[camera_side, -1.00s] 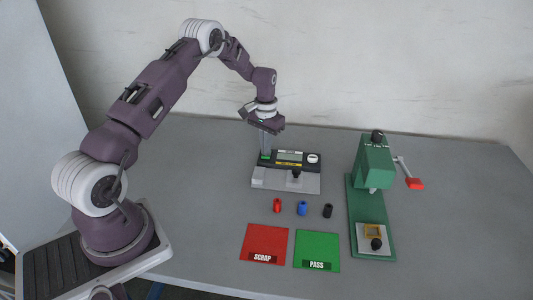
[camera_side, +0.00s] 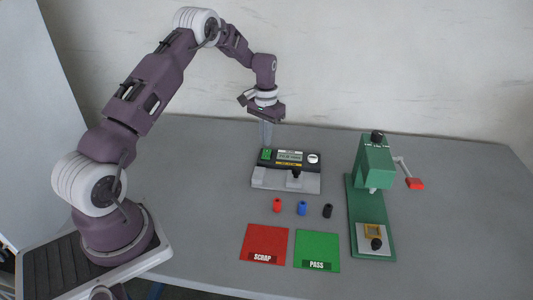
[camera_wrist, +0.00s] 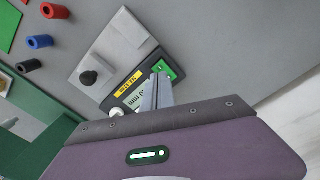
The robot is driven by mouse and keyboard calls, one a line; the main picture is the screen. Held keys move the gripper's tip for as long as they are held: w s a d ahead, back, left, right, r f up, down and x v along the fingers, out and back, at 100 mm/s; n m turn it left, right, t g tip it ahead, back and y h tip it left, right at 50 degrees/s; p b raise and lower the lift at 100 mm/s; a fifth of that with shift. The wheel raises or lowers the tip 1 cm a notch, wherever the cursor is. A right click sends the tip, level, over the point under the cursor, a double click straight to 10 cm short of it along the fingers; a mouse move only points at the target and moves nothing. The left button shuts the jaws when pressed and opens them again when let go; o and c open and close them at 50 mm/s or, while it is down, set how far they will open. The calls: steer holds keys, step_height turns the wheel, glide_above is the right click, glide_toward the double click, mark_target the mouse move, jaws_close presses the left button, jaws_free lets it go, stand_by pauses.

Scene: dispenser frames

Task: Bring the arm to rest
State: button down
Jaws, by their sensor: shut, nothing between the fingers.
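My gripper (camera_side: 266,133) is shut and empty, with its fingers pointing down above the back left of the gauge device. In the wrist view the closed fingers (camera_wrist: 155,93) show in front of the device's green button. The gauge device (camera_side: 262,178) has a grey base, a black panel with a lit display (camera_side: 290,156), a green button (camera_side: 266,154) and a black knob. A gap shows between the fingertips and the device in the side view. My arm is bent up and over from the left.
Red (camera_side: 277,205), blue (camera_side: 302,208) and black (camera_side: 327,211) cylinders stand in front of the device. A red SCRAP mat (camera_side: 265,241) and a green PASS mat (camera_side: 317,246) lie nearer. A green press (camera_side: 376,160) with a red-handled lever stands at right.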

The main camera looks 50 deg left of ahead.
step_height(320, 180, up, 2)
steer(key=shift+r, duration=0.2)
steer(key=s+d+r+t, duration=0.1)
steer(key=s+d+r, duration=0.2)
steer(key=d+r, duration=0.3)
steer(key=s+d+r+m+t, duration=0.1)
steer(key=s+d+r, duration=0.25)
steer(key=r, duration=0.45)
steer(key=s+d+r+t, duration=0.1)
steer(key=s+d+r, duration=0.35)
steer(key=r, duration=0.25)
steer(key=s+d+m+t, duration=0.1)
steer(key=s+d, duration=0.3)
steer(key=s, duration=0.6)
steer(key=s+d+r+m+t, duration=0.1)
steer(key=s+d, duration=0.4)
steer(key=s, duration=0.6)
steer(key=shift+s+d+r+t, duration=0.15)
steer(key=shift+d+r+t, duration=0.05)
steer(key=shift+r+t, duration=0.1)
